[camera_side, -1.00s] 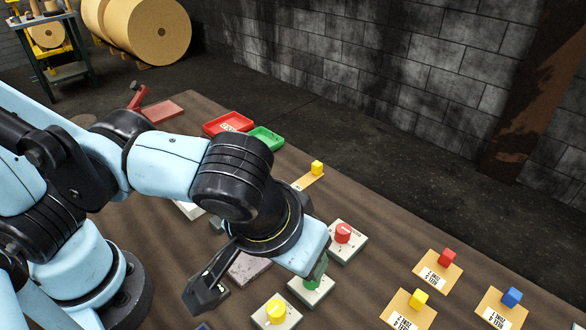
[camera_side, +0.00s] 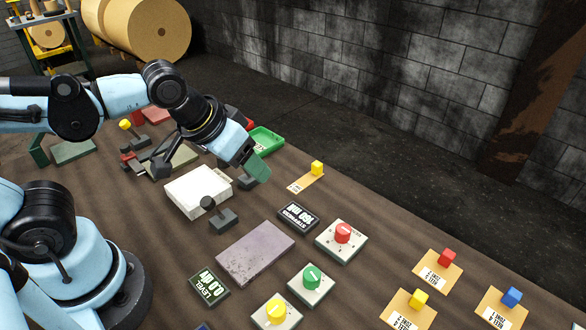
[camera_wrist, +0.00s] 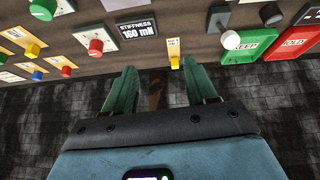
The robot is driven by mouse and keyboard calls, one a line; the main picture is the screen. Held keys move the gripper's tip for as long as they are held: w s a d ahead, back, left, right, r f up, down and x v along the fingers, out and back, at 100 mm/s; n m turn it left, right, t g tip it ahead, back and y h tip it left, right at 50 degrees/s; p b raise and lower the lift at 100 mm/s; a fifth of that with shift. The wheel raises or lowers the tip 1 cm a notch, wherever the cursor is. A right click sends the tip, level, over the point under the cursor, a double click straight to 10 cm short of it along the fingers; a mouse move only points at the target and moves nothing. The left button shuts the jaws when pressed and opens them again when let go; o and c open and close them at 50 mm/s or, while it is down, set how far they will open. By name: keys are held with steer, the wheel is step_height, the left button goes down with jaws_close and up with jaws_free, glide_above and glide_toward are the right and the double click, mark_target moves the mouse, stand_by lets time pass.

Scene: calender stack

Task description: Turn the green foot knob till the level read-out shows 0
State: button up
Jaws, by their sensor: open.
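The green foot knob (camera_side: 311,276) stands on its pale square base in the side view, with nothing touching it. It also shows at the top left edge of the wrist view (camera_wrist: 43,8). The level read-out (camera_side: 208,286) lies left of the knob, seen at a slant, and appears to show 0.0. My gripper (camera_wrist: 158,78) is open and empty, its two green fingers apart in the wrist view. In the side view its green fingertip (camera_side: 258,168) is raised over the far part of the table, well away from the green knob.
A yellow knob (camera_side: 276,309) and a red knob (camera_side: 343,233) flank the green one. The stiffness read-out (camera_wrist: 137,29) shows 160 mN. A grey slab (camera_side: 255,252), a black lever (camera_side: 219,213), a white stack (camera_side: 198,190) and a green tray (camera_side: 266,140) are nearby.

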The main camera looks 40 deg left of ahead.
steer(key=shift+t+y, duration=0.3)
steer(key=shift+t, duration=0.3)
steer(key=shift+a+r, duration=0.1)
steer(key=shift+a, duration=2.3)
stand_by(0.9)
